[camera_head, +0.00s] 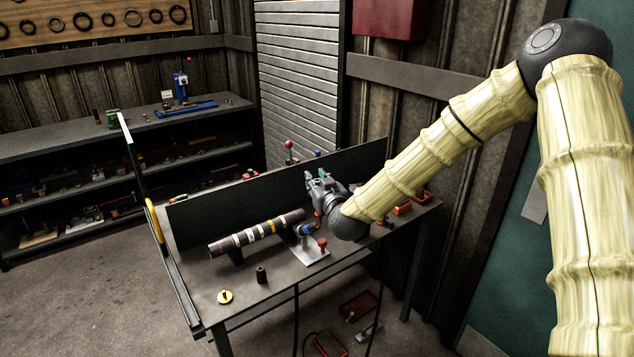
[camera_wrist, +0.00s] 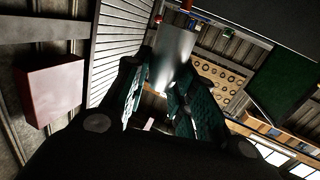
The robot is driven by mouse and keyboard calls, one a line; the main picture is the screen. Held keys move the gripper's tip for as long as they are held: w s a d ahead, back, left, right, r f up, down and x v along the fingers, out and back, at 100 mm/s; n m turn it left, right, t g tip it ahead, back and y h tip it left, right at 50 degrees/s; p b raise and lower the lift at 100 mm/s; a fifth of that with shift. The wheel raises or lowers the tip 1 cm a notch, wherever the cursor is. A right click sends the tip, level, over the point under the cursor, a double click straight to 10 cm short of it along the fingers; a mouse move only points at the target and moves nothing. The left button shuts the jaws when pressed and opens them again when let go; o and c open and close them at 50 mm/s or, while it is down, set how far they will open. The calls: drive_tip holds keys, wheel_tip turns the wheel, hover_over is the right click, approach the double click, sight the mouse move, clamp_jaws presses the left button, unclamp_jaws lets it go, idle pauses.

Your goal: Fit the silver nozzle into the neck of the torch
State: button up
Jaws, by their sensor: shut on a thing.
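My gripper (camera_head: 317,182) is above the right half of the workbench, near the dark back panel. In the wrist view its teal-padded fingers (camera_wrist: 165,92) are closed around a silver cylinder, which looks like the nozzle (camera_wrist: 175,45). The nozzle sticks out beyond the fingertips; its inner end is hidden between them. In the head view it is too small to make out clearly. Below the gripper stands a metal plate (camera_head: 313,252) with a blue and orange fixture (camera_head: 306,230) and a red knob (camera_head: 322,243). I cannot tell for certain which part is the torch or its neck.
A dark banded shaft (camera_head: 255,233) lies on supports left of the plate. The back panel (camera_head: 230,190) stands close behind my gripper. Red items (camera_head: 402,208) lie at the right.

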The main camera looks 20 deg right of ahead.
drive_tip(key=shift+d+f+b, duration=0.1)
drive_tip(key=shift+f+b, duration=1.95)
drive_tip(key=shift+f, duration=0.8)
drive_tip(key=o, duration=1.1)
drive_tip(key=shift+s, duration=0.15)
drive_tip(key=s, duration=1.1)
drive_tip(key=shift+s+r, duration=0.4)
drive_tip(key=shift+r, duration=0.05)
drive_tip(key=shift+d, duration=0.1)
